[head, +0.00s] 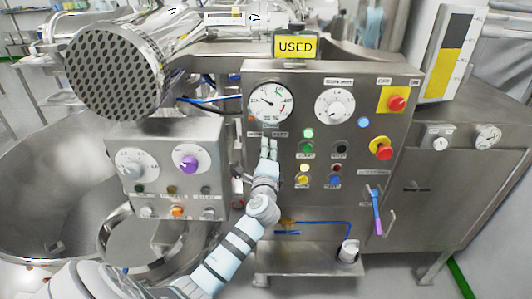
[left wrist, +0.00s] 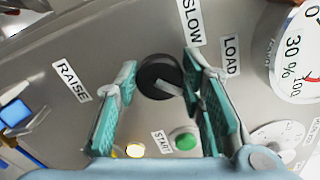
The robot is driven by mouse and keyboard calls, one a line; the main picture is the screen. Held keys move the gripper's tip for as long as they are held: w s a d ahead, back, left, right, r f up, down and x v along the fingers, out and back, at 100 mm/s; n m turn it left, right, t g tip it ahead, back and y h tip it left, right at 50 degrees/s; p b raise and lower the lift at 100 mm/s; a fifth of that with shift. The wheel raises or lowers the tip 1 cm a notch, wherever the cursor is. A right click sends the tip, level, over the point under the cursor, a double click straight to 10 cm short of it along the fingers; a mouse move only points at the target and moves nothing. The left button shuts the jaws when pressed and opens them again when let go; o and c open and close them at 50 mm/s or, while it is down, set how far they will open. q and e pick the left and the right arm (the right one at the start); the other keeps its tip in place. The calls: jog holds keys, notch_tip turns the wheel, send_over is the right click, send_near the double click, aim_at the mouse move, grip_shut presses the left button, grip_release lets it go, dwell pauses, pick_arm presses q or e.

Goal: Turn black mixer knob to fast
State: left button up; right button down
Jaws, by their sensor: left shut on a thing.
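The black mixer knob (left wrist: 155,72) sits on the steel panel in the left wrist view, between the two teal-padded fingers of my left gripper (head: 268,147). The left gripper is shut on the knob, one finger on each side. A light pointer mark on the knob points to the lower right in that view. The SLOW label (left wrist: 190,21) is above the knob, with LOAD (left wrist: 231,56) to the right and RAISE (left wrist: 72,80) to the left. In the head view my gripper hides the knob. My right gripper is not in view.
A green START button (left wrist: 184,140) and a lit yellow one (left wrist: 135,151) lie close below the fingers. A round gauge (head: 270,101) is just above the gripper. A purple knob (head: 189,162) is left.

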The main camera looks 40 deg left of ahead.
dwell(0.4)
pick_arm(q)
jog(key=o, duration=1.1)
jog(key=shift+o, duration=0.2)
jog(key=v, duration=1.2)
jog(key=shift+w, duration=0.1)
